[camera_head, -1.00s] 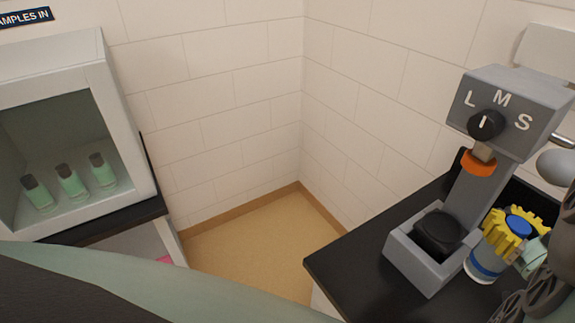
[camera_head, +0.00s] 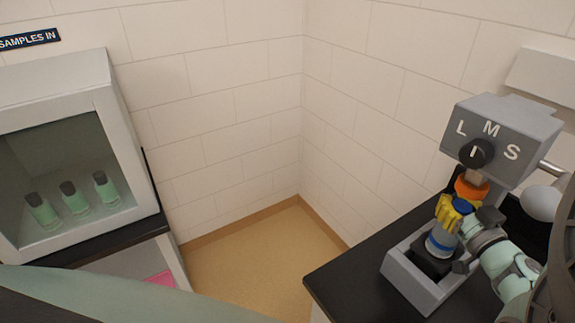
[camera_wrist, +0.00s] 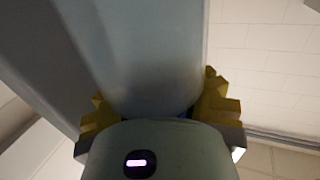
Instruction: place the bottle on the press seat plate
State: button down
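I cannot tell whether the bottle's bottom touches the plate. The orange press tip (camera_head: 470,189) is just above and right of the bottle's top. In the wrist view, yellow toothed parts (camera_wrist: 214,101) show on both sides of a pale green body.
The grey press head (camera_head: 505,125) with a dial marked L, M, S overhangs the seat. The black counter (camera_head: 345,275) is clear to the left. A white cabinet (camera_head: 125,140) at left holds several green bottles (camera_head: 74,198).

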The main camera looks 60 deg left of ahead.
jog(key=c, duration=0.9)
grip_release()
jog(key=shift+o, duration=0.2)
jog(key=shift+d+r, duration=0.1)
jog(key=b+v, duration=0.3)
jog(key=v, duration=0.9)
